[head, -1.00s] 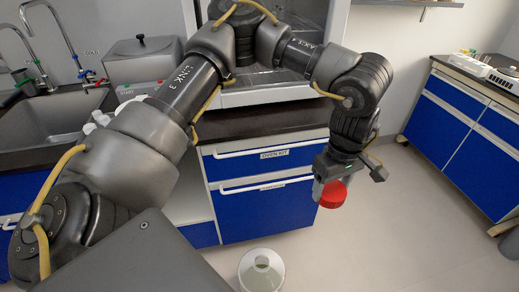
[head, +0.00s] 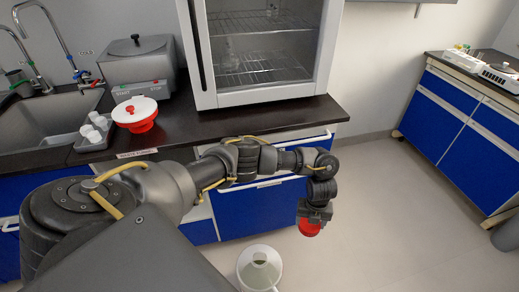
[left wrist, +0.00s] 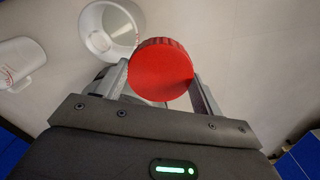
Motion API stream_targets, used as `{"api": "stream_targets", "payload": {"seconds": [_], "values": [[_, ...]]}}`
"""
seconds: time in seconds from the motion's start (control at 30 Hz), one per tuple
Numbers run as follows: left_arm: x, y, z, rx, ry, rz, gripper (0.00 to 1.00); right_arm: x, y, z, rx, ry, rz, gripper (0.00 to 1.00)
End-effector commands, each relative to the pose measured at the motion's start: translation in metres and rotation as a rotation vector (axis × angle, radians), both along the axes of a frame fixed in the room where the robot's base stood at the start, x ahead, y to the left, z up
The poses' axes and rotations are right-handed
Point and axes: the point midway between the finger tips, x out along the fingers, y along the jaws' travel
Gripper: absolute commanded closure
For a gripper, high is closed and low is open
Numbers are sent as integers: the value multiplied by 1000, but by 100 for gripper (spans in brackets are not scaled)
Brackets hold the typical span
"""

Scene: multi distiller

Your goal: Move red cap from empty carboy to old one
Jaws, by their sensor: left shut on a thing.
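My left gripper (head: 312,217) is shut on the red cap (head: 310,229), which it holds in the air over the floor, right of a whitish carboy (head: 246,270). In the left wrist view the red cap (left wrist: 163,70) sits between the two fingers (left wrist: 163,88). A second pale vessel with red markings (left wrist: 22,62) shows at the left edge. I cannot tell which carboy is the old one. My right gripper is not in view.
The dark bench (head: 200,128) bears a grey START/STOP bath (head: 138,70), a red-and-white dish (head: 135,112), small white cups (head: 97,125) and a glass-fronted cabinet (head: 262,55). Blue drawers (head: 255,205) stand below. The floor (head: 390,215) at right is clear.

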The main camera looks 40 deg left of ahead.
Motion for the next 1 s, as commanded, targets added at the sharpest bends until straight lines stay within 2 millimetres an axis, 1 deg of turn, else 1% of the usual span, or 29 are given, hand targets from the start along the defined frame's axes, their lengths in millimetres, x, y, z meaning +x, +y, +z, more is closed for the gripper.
{"api": "stream_targets", "payload": {"seconds": [0.03, 0.1, 0.2, 0.3, 0.37, 0.47, 0.5, 0.6, 0.7, 0.77, 0.87, 1.0], "values": [[-16, 12, -19, -4, 13, 89, 54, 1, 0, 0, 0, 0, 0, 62], [-30, 27, -37, -2, 12, 193, 54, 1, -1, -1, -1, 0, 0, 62], [-46, 40, -55, -3, 9, 294, 54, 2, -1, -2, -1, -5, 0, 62], [-56, 49, -66, -4, 6, 362, 54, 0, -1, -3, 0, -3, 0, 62], [-61, 52, -71, -7, 4, 390, 54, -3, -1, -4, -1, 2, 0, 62], [-70, 61, -79, -2, 6, 435, 54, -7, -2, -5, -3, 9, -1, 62], [-84, 72, -89, 5, 7, 484, 54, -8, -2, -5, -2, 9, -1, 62], [-106, 88, -106, 4, 4, 586, 54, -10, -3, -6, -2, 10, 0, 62], [-125, 100, -119, 3, 2, 665, 54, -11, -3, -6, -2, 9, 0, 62], [-133, 106, -124, 4, 1, 700, 54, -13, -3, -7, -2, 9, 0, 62], [-140, 110, -128, 0, -1, 733, 54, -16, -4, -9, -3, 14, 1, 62], [-142, 112, -130, -1, -3, 746, 54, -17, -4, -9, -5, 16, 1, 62]]}}
